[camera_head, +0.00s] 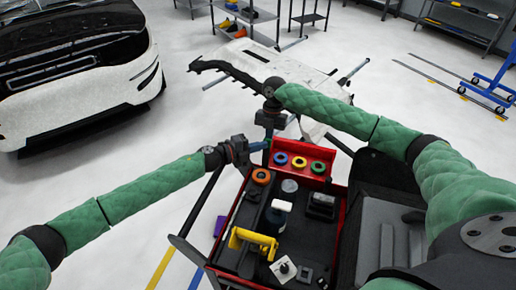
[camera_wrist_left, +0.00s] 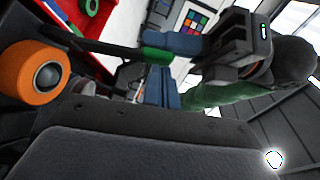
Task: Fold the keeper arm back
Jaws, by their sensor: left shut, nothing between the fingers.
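In the left wrist view, a dark bar with a green end (camera_wrist_left: 157,54), which looks like the keeper arm, reaches across from the upper left beside an orange roll (camera_wrist_left: 28,78). The orange roll also shows in the head view (camera_head: 261,176) at the red cart's far left corner. My left gripper (camera_head: 262,145) is shut and empty beside the cart's far end. In the wrist view its blue fingers (camera_wrist_left: 160,86) lie together just below the green end; contact is unclear. My right gripper (camera_head: 269,131) hangs close by, its finger gap unclear.
The red cart (camera_head: 341,212) carries a bottle (camera_head: 278,214), a yellow-handled tool (camera_head: 252,243) and several coloured rolls on its raised back. A white panel on a stand (camera_head: 285,70) is beyond it. A car (camera_head: 100,85) stands at left; floor between is clear.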

